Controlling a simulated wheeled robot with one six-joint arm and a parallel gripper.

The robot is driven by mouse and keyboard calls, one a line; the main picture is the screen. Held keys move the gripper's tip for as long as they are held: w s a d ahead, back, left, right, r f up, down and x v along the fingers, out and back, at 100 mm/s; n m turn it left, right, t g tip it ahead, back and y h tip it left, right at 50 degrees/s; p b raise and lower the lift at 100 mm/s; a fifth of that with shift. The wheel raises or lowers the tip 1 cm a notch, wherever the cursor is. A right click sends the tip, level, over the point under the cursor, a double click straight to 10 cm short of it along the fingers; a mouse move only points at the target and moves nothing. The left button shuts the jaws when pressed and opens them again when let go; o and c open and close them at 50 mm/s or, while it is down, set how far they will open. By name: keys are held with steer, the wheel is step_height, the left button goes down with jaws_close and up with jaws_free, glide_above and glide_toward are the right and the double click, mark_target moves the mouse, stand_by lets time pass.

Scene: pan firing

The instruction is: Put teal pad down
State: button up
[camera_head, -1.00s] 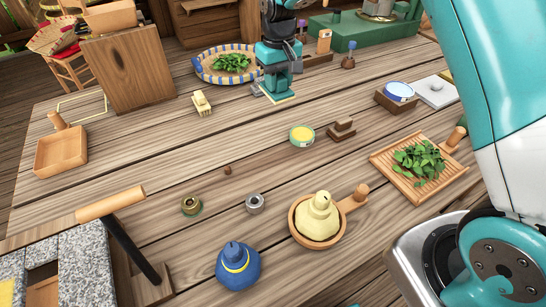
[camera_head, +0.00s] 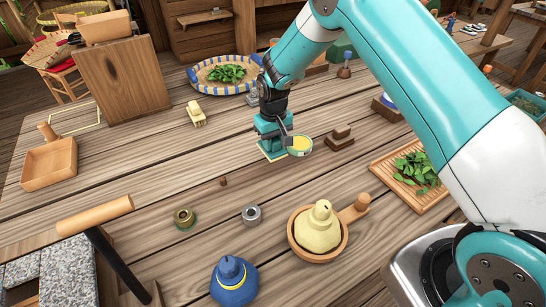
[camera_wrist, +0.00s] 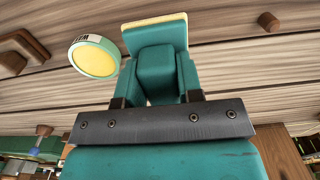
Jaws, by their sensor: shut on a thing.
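My gripper (camera_head: 270,130) points down over the middle of the wooden table. It is shut on the teal pad (camera_wrist: 155,36), a flat teal plate with a pale yellow edge and a block-shaped grip between the fingers. In the head view the pad (camera_head: 271,154) shows below the gripper, low over the planks. I cannot tell whether it touches the table. A round tin (camera_head: 300,146) with a yellow top stands close to its right. The tin shows left of the pad in the wrist view (camera_wrist: 94,57).
Two small wooden blocks (camera_head: 340,141) lie right of the tin. A leaf basket (camera_head: 223,86) stands behind. Planks left of the pad are clear.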

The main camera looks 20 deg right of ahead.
step_height(320, 180, down, 8)
steer(key=shift+r+p, duration=0.1)
steer(key=shift+p, duration=0.55)
steer(key=o, duration=1)
